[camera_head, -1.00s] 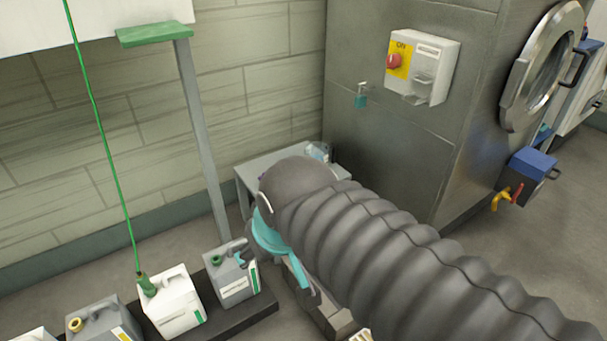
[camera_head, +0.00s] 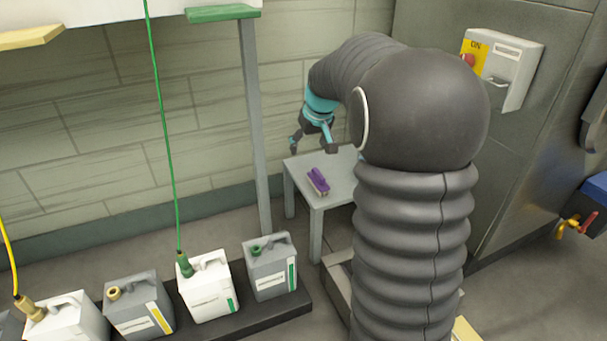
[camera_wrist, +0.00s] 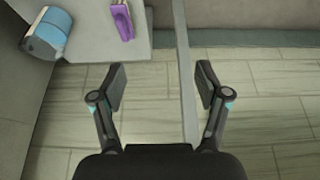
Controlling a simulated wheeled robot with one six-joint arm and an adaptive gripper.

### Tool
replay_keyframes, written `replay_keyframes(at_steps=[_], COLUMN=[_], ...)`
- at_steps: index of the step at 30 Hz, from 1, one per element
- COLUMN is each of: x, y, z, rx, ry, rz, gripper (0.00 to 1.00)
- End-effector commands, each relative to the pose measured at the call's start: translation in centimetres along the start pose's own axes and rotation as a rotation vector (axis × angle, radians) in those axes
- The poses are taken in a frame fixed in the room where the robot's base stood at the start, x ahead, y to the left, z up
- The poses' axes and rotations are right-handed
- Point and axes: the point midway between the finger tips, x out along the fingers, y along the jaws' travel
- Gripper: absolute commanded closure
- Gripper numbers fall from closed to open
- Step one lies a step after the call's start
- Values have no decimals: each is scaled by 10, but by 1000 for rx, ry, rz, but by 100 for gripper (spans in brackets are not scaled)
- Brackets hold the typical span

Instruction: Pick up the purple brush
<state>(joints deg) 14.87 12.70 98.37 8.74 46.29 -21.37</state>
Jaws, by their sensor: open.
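The purple brush (camera_head: 318,180) lies on a small grey table (camera_head: 341,188), near its left front part in the head view. In the wrist view the brush (camera_wrist: 122,20) shows at the top, left of centre, partly cut off by the frame edge. My gripper (camera_head: 312,147) is above the table's back left edge, apart from the brush. In the wrist view my gripper (camera_wrist: 162,86) has its two fingers wide apart with nothing between them.
A blue and grey rounded object (camera_wrist: 47,33) is on the table in the wrist view. A grey post (camera_head: 252,120) stands left of the table. Several jerrycans, including a grey one (camera_head: 271,272), stand on a dark platform. A metal machine (camera_head: 425,25) is at the right.

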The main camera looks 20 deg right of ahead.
Motion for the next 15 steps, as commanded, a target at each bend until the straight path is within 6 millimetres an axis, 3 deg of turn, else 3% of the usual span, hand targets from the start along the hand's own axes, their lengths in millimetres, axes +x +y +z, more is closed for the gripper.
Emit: replay_keyframes(at_steps=[1, 6, 10, 15], x=[27, 91, 130, 158], y=[14, 54, 78, 95], z=[-8, -29, -37, -41], rx=[2, 1, 0, -2], ry=[-10, -17, -20, -22], rz=[-1, -4, -6, -7], gripper=[25, 25, 25, 25])
